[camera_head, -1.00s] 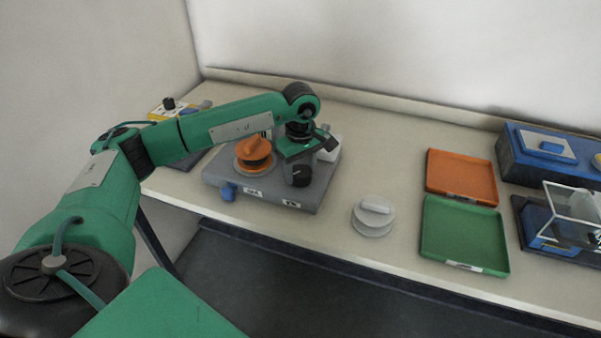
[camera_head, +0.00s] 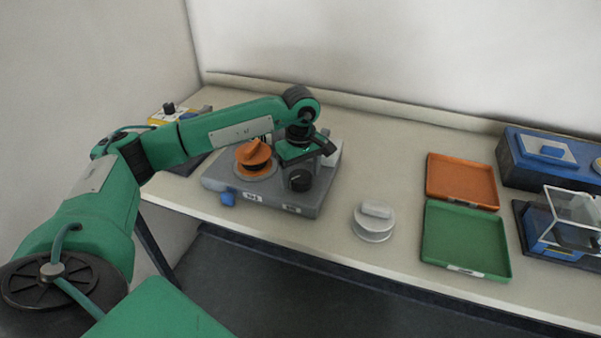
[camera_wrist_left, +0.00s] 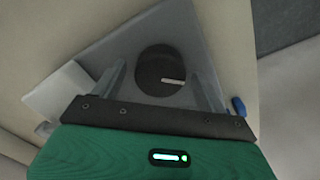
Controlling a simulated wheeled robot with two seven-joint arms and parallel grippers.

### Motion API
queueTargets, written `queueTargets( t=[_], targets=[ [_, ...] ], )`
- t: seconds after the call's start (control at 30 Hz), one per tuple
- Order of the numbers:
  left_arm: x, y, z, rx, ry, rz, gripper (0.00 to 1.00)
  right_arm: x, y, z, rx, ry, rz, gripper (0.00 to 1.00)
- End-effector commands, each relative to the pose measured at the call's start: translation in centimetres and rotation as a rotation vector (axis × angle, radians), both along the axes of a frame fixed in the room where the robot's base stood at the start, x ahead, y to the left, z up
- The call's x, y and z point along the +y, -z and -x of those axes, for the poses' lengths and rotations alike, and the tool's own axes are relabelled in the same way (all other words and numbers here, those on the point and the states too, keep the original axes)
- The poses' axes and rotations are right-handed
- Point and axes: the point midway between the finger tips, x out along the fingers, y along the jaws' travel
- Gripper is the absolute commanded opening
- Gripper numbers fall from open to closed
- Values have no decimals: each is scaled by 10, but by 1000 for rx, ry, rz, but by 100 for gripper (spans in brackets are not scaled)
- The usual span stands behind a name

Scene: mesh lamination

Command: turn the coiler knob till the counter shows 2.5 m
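The coiler (camera_head: 228,187) is a grey box with an orange reel (camera_head: 254,155) on its left side. Its round black knob (camera_head: 300,181) with a white line stands at the front right of its top; the wrist view shows it face-on (camera_wrist_left: 158,66). My left gripper (camera_head: 305,153) is above and behind the knob. In the left wrist view the fingers (camera_wrist_left: 159,80) are spread wide, one on each side of the knob, with gaps to it. I cannot read any counter. My right gripper is out of view.
A pale round piece with a raised bar (camera_head: 374,221) stands right of the coiler. Farther right are an orange tray (camera_head: 461,181), a green tray (camera_head: 465,240), a blue box (camera_head: 550,165) and a clear-covered device (camera_head: 570,225). The bench between the coiler and trays is mostly clear.

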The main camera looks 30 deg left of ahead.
Motion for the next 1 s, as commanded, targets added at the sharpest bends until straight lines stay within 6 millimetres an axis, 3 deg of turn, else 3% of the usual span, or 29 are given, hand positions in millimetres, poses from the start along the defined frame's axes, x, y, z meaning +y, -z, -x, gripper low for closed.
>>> queueTargets(
  t=[0.27, 0.7, 1.0],
  targets=[
    [0, -11, 0, -1, 0, 0, 75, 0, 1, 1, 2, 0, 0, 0],
    [0, -104, -1, -3, 1, 0, 75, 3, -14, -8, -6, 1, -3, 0],
    [0, -136, 0, 0, -1, 0, 75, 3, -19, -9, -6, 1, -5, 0]
  ],
)
